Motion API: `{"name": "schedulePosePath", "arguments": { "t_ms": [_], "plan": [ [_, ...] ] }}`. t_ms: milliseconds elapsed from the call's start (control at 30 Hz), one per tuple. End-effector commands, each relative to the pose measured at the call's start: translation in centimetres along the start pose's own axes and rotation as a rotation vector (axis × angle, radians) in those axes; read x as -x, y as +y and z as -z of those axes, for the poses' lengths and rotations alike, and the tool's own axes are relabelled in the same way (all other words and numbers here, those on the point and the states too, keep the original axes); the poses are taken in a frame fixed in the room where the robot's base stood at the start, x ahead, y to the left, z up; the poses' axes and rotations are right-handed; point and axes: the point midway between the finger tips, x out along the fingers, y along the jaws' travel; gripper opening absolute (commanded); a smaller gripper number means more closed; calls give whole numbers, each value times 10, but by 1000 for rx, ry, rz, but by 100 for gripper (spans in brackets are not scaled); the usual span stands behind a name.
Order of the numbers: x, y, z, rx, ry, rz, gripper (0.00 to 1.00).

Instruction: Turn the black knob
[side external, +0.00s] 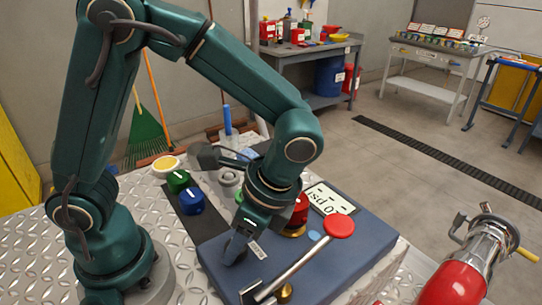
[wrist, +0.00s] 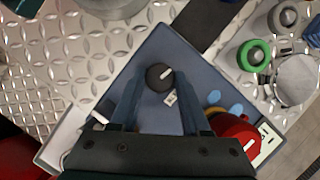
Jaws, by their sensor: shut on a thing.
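The black knob (wrist: 160,77) shows in the wrist view on the blue-grey panel (wrist: 205,80). It is round, with a white pointer line slanting to the upper right and a small white label below it. My gripper (wrist: 160,84) has one finger on each side of the knob and is shut on it. In the side view my gripper (side external: 237,248) points down at the panel (side external: 345,252), and the knob is hidden behind the fingers.
A lever with a red end (side external: 338,226) rises over the panel, near a red knob (side external: 300,210) and a "0 psi" display (side external: 325,198). Green (side external: 178,181) and blue (side external: 191,201) knobs stand behind. A red cylinder (side external: 455,284) is at lower right.

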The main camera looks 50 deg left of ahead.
Motion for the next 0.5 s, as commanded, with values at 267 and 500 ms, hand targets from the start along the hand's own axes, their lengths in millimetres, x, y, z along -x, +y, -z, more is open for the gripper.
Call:
{"name": "schedulePosePath", "arguments": {
  "t_ms": [267,500],
  "plan": [
    [0,0,0,9,2,-5,0],
    [0,0,0,8,2,-5,69]
  ]
}}
